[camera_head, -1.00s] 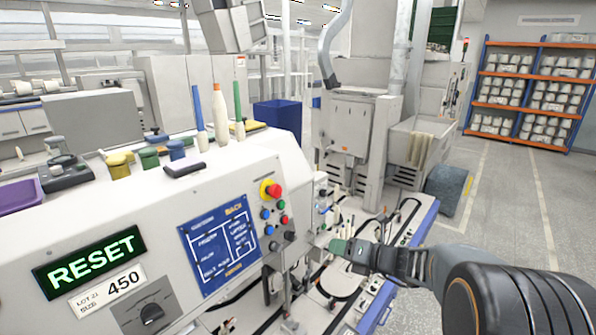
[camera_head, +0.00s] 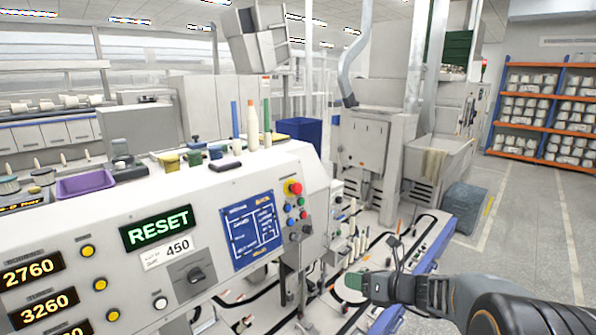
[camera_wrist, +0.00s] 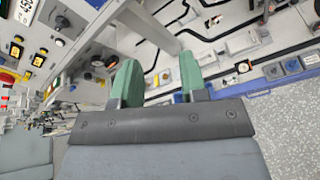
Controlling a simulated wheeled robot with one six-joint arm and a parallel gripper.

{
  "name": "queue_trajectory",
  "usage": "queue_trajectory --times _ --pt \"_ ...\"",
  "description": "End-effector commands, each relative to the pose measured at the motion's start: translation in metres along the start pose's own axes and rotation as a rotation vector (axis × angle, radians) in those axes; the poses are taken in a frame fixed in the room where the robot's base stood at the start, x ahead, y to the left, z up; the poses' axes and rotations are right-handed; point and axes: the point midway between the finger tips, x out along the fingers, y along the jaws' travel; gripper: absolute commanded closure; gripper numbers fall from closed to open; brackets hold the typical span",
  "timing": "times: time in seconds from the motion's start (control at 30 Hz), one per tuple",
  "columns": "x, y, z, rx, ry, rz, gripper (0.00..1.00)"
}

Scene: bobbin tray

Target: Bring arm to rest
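My gripper (camera_head: 352,281) reaches in from the lower right in the head view, in front of the machine's low deck. In the wrist view its two green fingers (camera_wrist: 160,80) stand apart with a clear gap between them. Nothing is held in the gap; the pale deck and a grey post show behind it. My gripper is beside the white control console (camera_head: 120,215), to the right of its panel. I cannot tell the exact height of the fingers above the deck.
The console's top holds spools, upright cones and a purple tray (camera_head: 86,184). A red button (camera_head: 295,188) sits on its right edge. The deck (camera_head: 440,228) carries black tracks and small bobbins. A grey crate (camera_head: 464,207) stands on the floor, with open aisle (camera_head: 530,240) to the right.

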Motion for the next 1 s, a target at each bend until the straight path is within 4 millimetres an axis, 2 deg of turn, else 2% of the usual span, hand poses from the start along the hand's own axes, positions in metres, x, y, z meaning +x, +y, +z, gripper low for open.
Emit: queue_trajectory --times 0.17,0.27,0.37,0.47,0.6,0.7,0.8,1.0 --pt "-0.003 0.006 -0.031 -0.3 0.148 0.026 0.61" --pt "-0.01 0.014 -0.05 -0.54 0.256 0.07 0.61" --pt "-0.022 0.028 -0.072 -0.864 0.392 0.153 0.61" --pt "-0.043 0.044 -0.094 -1.287 0.559 0.296 0.61" --pt "-0.082 0.061 -0.114 -1.892 0.799 0.562 0.61" --pt "-0.108 0.069 -0.116 -2.229 0.956 0.738 0.61" --pt "-0.128 0.077 -0.111 -2.442 1.085 0.838 0.61" --pt "-0.14 0.097 -0.099 -2.598 1.165 0.811 0.61"
